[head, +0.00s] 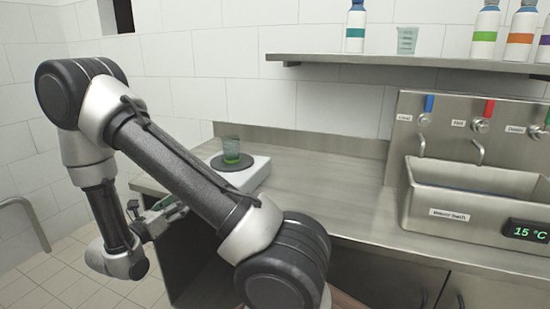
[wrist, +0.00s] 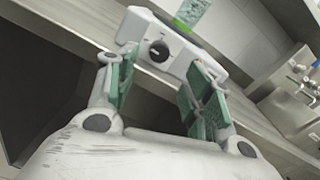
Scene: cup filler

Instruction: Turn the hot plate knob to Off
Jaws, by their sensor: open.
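The white hot plate (head: 254,176) stands on the steel counter near its left end, with a dark round plate on top. A cup of green liquid (head: 231,150) stands on that plate. In the wrist view the hot plate's front (wrist: 133,30) carries a black knob (wrist: 158,50) with a pale pointer mark; its setting is too small to read. My gripper (wrist: 162,98) is open and empty, its green-padded fingers apart, with the knob beyond and roughly between them. In the head view my gripper (head: 172,212) is partly hidden, left of the counter's front edge.
A steel sink (head: 440,225) with taps and a 15 °C display stands at the right. A shelf (head: 420,66) above holds several bottles and a beaker (head: 407,40). The counter (head: 325,195) between hot plate and sink is clear.

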